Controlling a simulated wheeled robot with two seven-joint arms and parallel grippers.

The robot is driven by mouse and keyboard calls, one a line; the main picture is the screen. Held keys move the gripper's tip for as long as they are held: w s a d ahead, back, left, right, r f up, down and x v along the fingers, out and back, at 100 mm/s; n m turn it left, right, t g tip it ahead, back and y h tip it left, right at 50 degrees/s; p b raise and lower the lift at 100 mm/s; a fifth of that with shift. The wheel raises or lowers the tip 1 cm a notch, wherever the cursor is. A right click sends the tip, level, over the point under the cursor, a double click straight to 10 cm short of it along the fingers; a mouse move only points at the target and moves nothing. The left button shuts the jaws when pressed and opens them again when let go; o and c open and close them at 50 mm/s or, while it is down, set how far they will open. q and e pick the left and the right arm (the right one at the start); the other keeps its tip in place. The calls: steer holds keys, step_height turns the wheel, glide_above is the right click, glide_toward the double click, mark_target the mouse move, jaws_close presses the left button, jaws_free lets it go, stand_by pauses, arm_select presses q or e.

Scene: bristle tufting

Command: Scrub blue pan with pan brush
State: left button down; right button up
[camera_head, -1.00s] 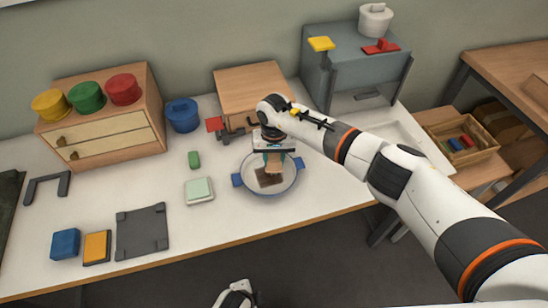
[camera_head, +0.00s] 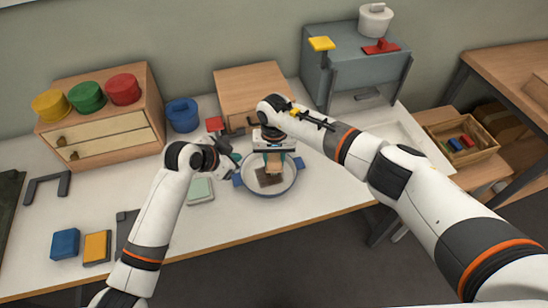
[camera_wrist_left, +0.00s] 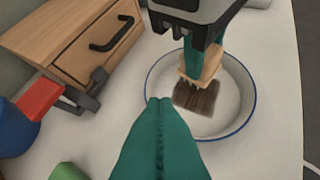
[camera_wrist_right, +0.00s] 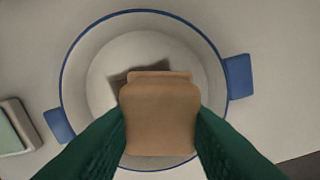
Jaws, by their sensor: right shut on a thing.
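The pan (camera_head: 287,184), white inside with a blue rim and blue handles, stands on the table; it also shows in the right wrist view (camera_wrist_right: 92,75) and left wrist view (camera_wrist_left: 237,92). My right gripper (camera_head: 273,160) is shut on the pan brush (camera_wrist_right: 158,118), which has a tan wooden block and dark brown bristles (camera_wrist_left: 196,98). The brush points down inside the pan, bristles at or near its floor; exact contact is unclear. My left gripper (camera_head: 234,160) is shut and empty at the pan's left side, its teal fingertips (camera_wrist_left: 159,101) together beside the near rim.
A wooden drawer box (camera_head: 250,92) stands behind the pan, with a red-and-grey piece (camera_wrist_left: 45,97) by it. A blue pot (camera_head: 183,114) is at back left. A pale green block (camera_head: 200,190) lies left of the pan. Bare table lies right of the pan.

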arm_select(q)
steer(key=shift+n+h, duration=0.6)
steer(key=shift+n, duration=0.2)
steer(key=shift+w+a+f, duration=0.3)
steer(key=shift+a+f, duration=0.05)
steer(key=shift+f, duration=0.5)
steer(key=shift+w+a+f, duration=0.25)
steer(key=shift+a+f, duration=0.05)
steer(key=shift+f, duration=0.5)
steer(key=shift+w+a+f, duration=0.3)
steer(key=shift+a+f, duration=0.05)
steer(key=shift+f, duration=0.5)
steer(key=shift+f, duration=1.7)
arm_select(e)
steer(key=shift+f, duration=1)
steer(key=shift+a, duration=0.1)
